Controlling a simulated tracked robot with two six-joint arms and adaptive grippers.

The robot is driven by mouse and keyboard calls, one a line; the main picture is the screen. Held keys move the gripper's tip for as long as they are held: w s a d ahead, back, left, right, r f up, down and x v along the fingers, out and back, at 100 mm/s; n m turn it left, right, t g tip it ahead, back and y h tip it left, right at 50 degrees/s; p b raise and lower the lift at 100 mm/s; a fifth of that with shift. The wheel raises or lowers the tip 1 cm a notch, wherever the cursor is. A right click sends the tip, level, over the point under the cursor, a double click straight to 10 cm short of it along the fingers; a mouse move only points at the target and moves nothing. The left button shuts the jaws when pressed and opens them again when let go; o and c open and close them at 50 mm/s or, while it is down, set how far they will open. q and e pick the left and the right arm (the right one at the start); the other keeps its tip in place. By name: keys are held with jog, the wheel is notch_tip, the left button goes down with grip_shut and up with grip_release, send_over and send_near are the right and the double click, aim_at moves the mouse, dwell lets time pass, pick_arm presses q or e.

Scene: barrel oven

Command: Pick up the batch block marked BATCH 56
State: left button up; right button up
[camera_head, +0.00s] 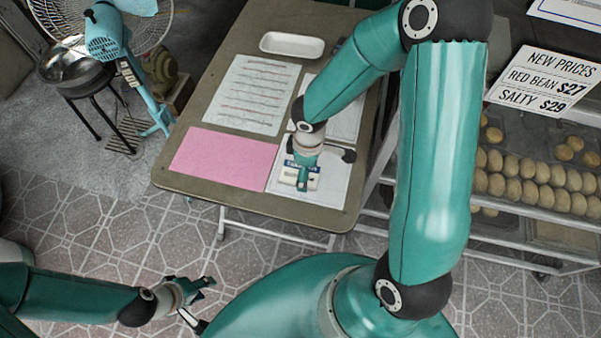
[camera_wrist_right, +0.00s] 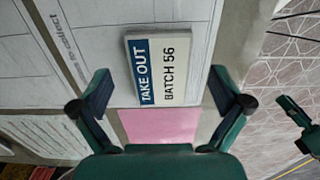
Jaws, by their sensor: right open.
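The batch block (camera_wrist_right: 170,68) is a pale flat block with a blue TAKE OUT strip and the words BATCH 56. It lies on a white printed sheet (camera_wrist_right: 85,40). My right gripper (camera_wrist_right: 160,85) is open, with one finger on each side of the block and visible gaps. In the head view it hangs over the block (camera_head: 314,182), hiding part of it on the near right sheet (camera_head: 335,190). My left gripper (camera_head: 203,303) is open and empty, low at the lower left and away from the table.
The table (camera_head: 205,113) also holds a pink sheet (camera_head: 222,158), another printed sheet (camera_head: 253,93) and a white tray (camera_head: 292,44). A rack of buns (camera_head: 530,172) stands at the right. A fan and a metal bowl (camera_head: 75,67) stand at the left.

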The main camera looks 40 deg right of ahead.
notch_tip(320, 180, down, 2)
jog(key=shift+f, duration=0.1)
jog(key=c, duration=1.2)
